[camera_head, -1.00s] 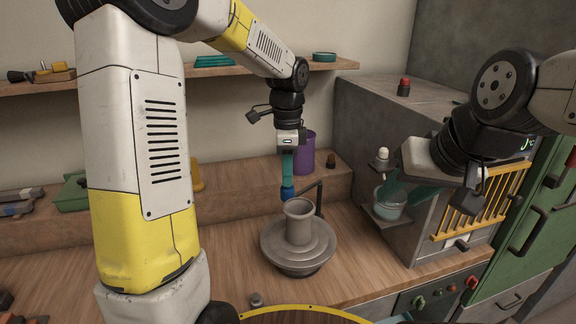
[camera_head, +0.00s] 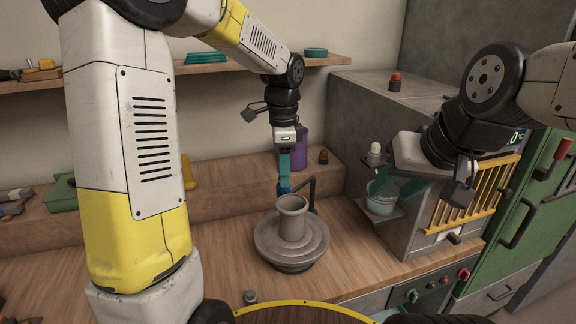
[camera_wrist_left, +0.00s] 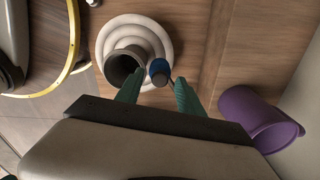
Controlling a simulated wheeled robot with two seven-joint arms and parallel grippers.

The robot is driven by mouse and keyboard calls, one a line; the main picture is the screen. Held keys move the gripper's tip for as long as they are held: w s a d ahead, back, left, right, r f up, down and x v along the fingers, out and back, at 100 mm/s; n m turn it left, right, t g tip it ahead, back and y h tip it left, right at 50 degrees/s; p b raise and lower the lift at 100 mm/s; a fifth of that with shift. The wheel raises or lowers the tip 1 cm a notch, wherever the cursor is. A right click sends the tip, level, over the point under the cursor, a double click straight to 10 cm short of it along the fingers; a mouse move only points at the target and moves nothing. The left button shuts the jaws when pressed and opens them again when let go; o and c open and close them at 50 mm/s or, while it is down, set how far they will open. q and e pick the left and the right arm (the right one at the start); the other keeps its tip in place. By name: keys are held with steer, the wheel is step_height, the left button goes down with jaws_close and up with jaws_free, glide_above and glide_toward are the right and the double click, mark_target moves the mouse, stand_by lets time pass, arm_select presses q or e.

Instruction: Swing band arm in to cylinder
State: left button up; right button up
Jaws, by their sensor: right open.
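A grey pot-like cylinder (camera_head: 292,218) stands upright on a round stepped wheel (camera_head: 292,244) on the wooden bench. A dark band arm (camera_head: 312,190) rises behind it, to its right. A blue knob (camera_head: 284,187) shows at my left fingertips, behind the cylinder's rim. In the left wrist view, the blue knob (camera_wrist_left: 158,70) lies between the teal fingertips of my left gripper (camera_wrist_left: 159,80), beside the cylinder's dark mouth (camera_wrist_left: 122,66). Whether the fingers press on it is unclear. My right gripper (camera_head: 392,190) is open, off to the right, in front of a small cup.
A purple container (camera_head: 301,148) stands behind my left gripper, on the raised step. The small cup (camera_head: 381,203) sits on a shelf bracket at the grey cabinet. The yellow rack (camera_head: 478,195) is right of it.

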arm_select(q)
step_height(320, 180, up, 8)
steer(key=shift+f, duration=0.1)
stand_by(0.4)
steer(key=shift+s, duration=0.1)
steer(key=s+a+n+t+h, duration=0.1)
steer(key=s+a+n+t, duration=0.2)
steer(key=s+n, duration=0.4)
steer(key=s+a+r+n+t+h, duration=0.1)
steer(key=s+a+n+t, duration=0.2)
steer(key=s+n, duration=0.5)
steer(key=shift+s+a, duration=0.7)
steer(key=shift+s, duration=1)
